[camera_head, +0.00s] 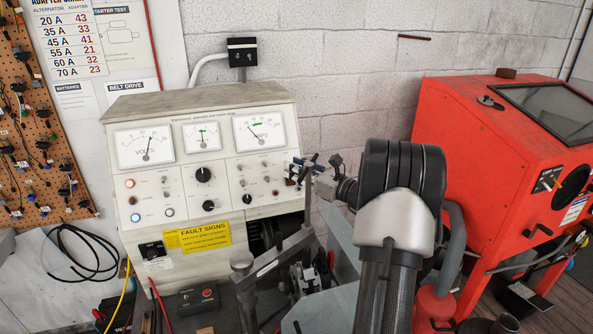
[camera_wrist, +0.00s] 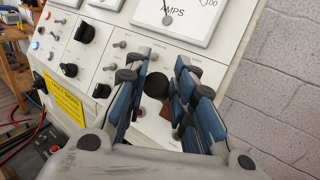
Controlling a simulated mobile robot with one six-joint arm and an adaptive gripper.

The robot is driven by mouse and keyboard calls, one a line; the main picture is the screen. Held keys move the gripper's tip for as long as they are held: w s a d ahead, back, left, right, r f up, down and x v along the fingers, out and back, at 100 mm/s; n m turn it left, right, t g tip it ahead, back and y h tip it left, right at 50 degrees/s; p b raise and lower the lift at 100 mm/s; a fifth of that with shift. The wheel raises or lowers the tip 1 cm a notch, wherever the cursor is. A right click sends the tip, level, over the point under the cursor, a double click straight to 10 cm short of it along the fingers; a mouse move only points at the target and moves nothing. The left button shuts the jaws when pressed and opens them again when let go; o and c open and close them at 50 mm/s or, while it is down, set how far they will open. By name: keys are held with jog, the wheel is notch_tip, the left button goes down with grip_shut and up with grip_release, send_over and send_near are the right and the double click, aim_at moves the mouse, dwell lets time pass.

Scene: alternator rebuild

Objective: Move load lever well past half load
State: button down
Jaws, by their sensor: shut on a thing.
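The tester's sloped cream panel (camera_head: 220,192) faces me with its meters, knobs and switches. My gripper (camera_head: 300,171) is at the panel's right edge, below the AMPS meter (camera_head: 259,131). In the wrist view my gripper (camera_wrist: 164,97) has its blue-padded fingers on both sides of a round black knob, the load lever (camera_wrist: 156,84), with a gap showing around the part in view. A small red-brown piece (camera_wrist: 176,112) shows just below the knob. The lever's shaft and the actual contact are hidden by the fingers. The AMPS needle points up and left; the VOLTS meter (camera_head: 145,146) needle stands near upright.
A red cabinet (camera_head: 465,125) stands at the right. A yellow FAULT SIGNS label (camera_head: 198,237) is on the tester's lower front. A pegboard with adapters (camera_head: 40,140) hangs at the left.

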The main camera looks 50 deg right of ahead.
jog(key=f+b, duration=0.1)
jog(key=b, duration=0.1)
jog(key=s+a+f+n+t+b, duration=0.1)
jog(key=b, duration=0.1)
jog(key=s+f+t+b, duration=0.1)
jog(key=f+b, duration=0.1)
jog(key=shift+a, duration=0.25)
jog(key=shift+s+f, duration=0.1)
jog(key=c, duration=1.4)
grip_release()
jog(key=shift+c, duration=0.2)
jog(key=shift+r, duration=0.2)
jog(key=shift+s, duration=0.1)
